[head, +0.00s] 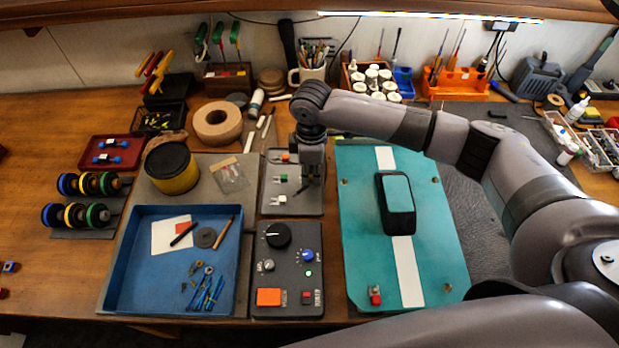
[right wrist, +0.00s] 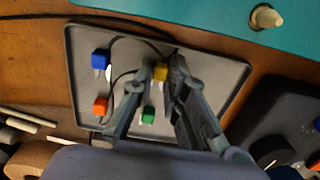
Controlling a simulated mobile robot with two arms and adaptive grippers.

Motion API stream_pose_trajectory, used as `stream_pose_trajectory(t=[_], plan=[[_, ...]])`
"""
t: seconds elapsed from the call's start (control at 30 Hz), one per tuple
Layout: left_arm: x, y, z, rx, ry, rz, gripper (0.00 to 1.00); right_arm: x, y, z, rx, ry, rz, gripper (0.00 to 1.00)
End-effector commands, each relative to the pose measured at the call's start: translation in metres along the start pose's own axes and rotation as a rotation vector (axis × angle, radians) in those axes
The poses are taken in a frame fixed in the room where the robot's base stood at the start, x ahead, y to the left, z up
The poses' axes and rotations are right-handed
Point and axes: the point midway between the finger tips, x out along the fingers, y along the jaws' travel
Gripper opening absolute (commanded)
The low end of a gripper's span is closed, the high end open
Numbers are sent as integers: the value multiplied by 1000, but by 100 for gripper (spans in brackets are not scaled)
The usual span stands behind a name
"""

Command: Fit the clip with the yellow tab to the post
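The clip with the yellow tab (right wrist: 160,74) sits on the grey tray (right wrist: 232,70). In the right wrist view the fingertips of my right gripper (right wrist: 161,69) stand on either side of the tab, with little or no gap. I cannot tell whether they press on it. In the head view my right gripper (head: 311,178) reaches down over the tray's right half and hides this clip. A pale post (right wrist: 265,17) stands on the teal board; it also shows at the board's upper left (head: 345,181). My left gripper is out of view.
Clips with blue (right wrist: 101,60), orange (right wrist: 100,104) and green (right wrist: 148,115) tabs lie near the fingers. Another clip (head: 281,198) lies lower on the tray. A red-tabbed clip (head: 375,299) is at the board's lower-left post. The control panel (head: 288,272) adjoins the tray.

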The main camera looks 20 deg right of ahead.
Motion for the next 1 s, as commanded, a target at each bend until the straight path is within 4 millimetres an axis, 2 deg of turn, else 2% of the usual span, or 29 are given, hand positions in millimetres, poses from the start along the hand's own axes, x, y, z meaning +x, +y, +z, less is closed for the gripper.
stream_pose_trajectory(t=[0.17,1.0], plan=[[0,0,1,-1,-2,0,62,0,0,0,0,0,0,0],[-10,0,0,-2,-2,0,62,-6,0,0,0,0,0,0]])
